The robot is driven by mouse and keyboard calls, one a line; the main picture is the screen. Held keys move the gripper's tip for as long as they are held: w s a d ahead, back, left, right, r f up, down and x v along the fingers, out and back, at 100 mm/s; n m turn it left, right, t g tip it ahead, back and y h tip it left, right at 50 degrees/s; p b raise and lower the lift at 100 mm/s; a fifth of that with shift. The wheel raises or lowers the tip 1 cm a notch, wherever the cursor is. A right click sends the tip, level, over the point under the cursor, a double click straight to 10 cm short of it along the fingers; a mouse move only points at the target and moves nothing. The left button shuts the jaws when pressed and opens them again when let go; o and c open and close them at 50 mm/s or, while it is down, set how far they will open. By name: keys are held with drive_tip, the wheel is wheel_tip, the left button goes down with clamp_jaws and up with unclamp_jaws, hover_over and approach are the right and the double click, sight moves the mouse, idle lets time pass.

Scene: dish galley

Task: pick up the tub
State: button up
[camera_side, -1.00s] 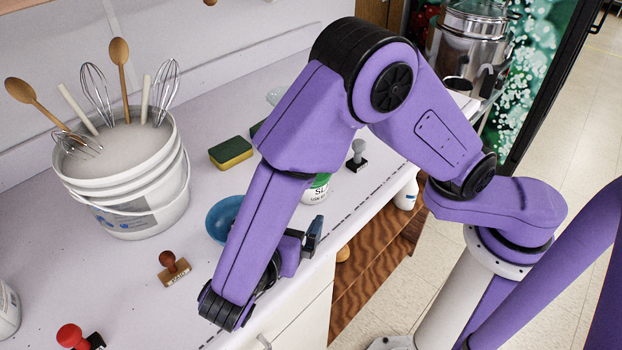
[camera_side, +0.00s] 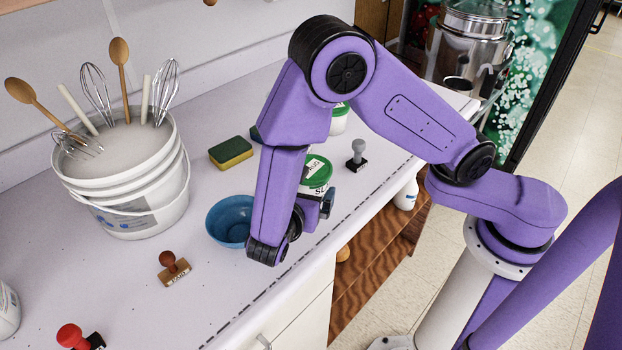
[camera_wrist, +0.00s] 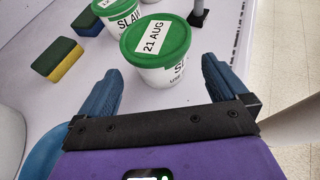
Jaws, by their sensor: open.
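A white tub with a green lid (camera_wrist: 158,42) is labelled "21 AUG" and stands just ahead of my gripper (camera_wrist: 155,88) in the wrist view. My gripper is open, with one blue finger toward each side of the tub and nothing between them touching it clearly. In the side view this tub (camera_side: 316,170) stands beside my gripper (camera_side: 328,203), partly hidden by my arm. A second green-lidded tub (camera_wrist: 115,12) stands behind it in the wrist view; in the side view it (camera_side: 339,120) is partly behind my arm.
A blue bowl (camera_side: 228,220) sits close to my wrist. A sponge (camera_side: 230,152), a grey-handled stamp (camera_side: 357,155), a wooden stamp (camera_side: 173,268) and a white bucket of utensils (camera_side: 130,190) stand around on the counter. The counter's front edge is close by.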

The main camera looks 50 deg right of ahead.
sight(305, 185)
drive_tip(key=shift+x, duration=2.4)
drive_tip(key=shift+w+r, duration=0.15)
drive_tip(key=shift+r, duration=0.05)
drive_tip(key=c, duration=1)
drive_tip(key=shift+c, duration=0.3)
drive_tip(key=shift+r, duration=0.1)
